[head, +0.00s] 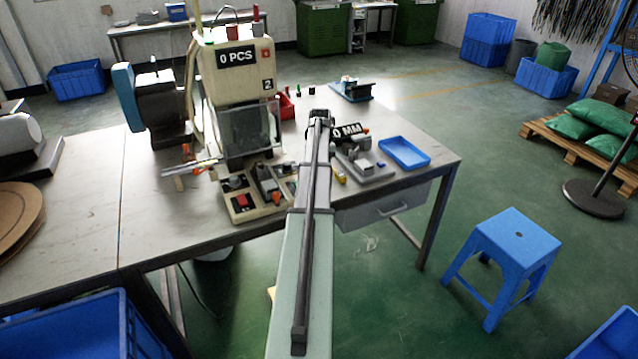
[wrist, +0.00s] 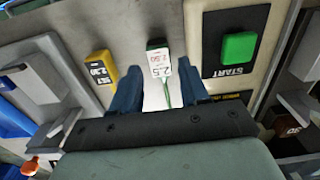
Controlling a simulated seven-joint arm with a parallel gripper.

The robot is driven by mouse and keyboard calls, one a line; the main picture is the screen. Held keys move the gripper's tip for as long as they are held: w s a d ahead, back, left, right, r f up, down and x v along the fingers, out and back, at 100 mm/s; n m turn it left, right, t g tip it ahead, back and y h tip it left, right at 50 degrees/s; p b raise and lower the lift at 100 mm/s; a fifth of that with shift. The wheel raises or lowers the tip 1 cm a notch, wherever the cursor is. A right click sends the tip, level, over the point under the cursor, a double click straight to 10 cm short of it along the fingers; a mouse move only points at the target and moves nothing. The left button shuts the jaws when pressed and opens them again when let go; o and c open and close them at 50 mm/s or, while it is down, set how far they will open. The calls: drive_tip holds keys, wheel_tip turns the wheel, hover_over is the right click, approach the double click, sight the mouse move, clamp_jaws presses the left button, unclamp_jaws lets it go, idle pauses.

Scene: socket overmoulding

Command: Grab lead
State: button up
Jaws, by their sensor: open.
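My gripper shows in the wrist view (wrist: 158,70) with its two blue fingers apart and nothing clasped between them. A white tag (wrist: 161,66) marked 2.5 and 2.50, with a dark green top and a thin green strand below it, shows between the fingers; I cannot tell its depth from them. Thin pale rods or wires with reddish ends (head: 188,170) stick out left of the moulding machine (head: 238,85) in the head view. There the fingers are hidden by my arm, which reaches over the bench beside the machine.
A yellow block (wrist: 98,68) and a green START button (wrist: 238,47) flank the fingers. A grey fixture (head: 362,165) and blue tray (head: 404,153) stand on the bench at right. A blue stool (head: 515,235) stands on the floor. The right bench corner is clear.

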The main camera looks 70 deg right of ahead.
wheel_tip(320, 180, down, 4)
drive_tip(key=shift+r, duration=0.2)
drive_tip(key=c, duration=0.8)
